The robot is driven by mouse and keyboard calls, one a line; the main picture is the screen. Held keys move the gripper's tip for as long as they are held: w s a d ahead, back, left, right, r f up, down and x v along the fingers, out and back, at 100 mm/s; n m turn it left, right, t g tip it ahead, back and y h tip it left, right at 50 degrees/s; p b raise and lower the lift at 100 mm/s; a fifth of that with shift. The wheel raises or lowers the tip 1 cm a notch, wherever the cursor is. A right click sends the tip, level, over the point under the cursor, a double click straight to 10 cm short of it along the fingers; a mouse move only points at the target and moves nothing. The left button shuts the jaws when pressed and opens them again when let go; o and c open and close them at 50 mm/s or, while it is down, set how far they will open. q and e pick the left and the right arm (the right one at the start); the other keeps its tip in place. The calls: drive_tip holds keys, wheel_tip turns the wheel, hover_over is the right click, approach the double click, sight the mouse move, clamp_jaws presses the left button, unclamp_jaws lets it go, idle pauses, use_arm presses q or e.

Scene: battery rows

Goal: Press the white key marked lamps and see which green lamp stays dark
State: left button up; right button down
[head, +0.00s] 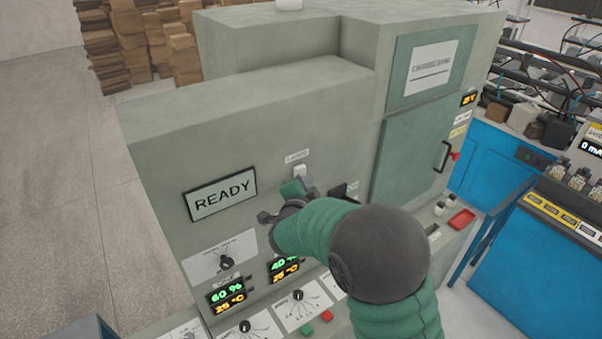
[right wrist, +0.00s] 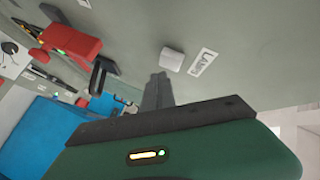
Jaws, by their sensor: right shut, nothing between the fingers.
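The white key (head: 300,171) sits on the upright grey-green face of the cabinet, just below a small label (head: 297,156). In the right wrist view the white key (right wrist: 171,60) is beside its label reading LAMPS (right wrist: 203,63). My right gripper (head: 304,185) is shut and empty, close below the key in the head view. In the right wrist view its shut fingertips (right wrist: 158,77) point at the panel close beside the key; I cannot tell whether they touch it. My right arm hides part of the panel. I cannot make out a row of green lamps. My left gripper is not in view.
A READY display (head: 222,194) is left of the key. Lit readouts (head: 226,295) and dials (head: 298,296) lie below. A cabinet door (head: 412,150) with a dark handle stands at right. A red block (right wrist: 72,45) juts out in the right wrist view.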

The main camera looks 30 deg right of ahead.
drive_tip(key=shift+w, duration=0.1)
idle(0.3)
drive_tip(key=shift+w+r, duration=0.1)
drive_tip(key=shift+w, duration=0.15)
drive_tip(key=shift+w+a, duration=0.1)
drive_tip(key=shift+w, duration=0.35)
idle(0.8)
drive_tip(key=shift+s, duration=0.15)
drive_tip(key=shift+s+b, duration=0.35)
drive_tip(key=shift+s, duration=0.3)
drive_tip(key=shift+s, duration=0.1)
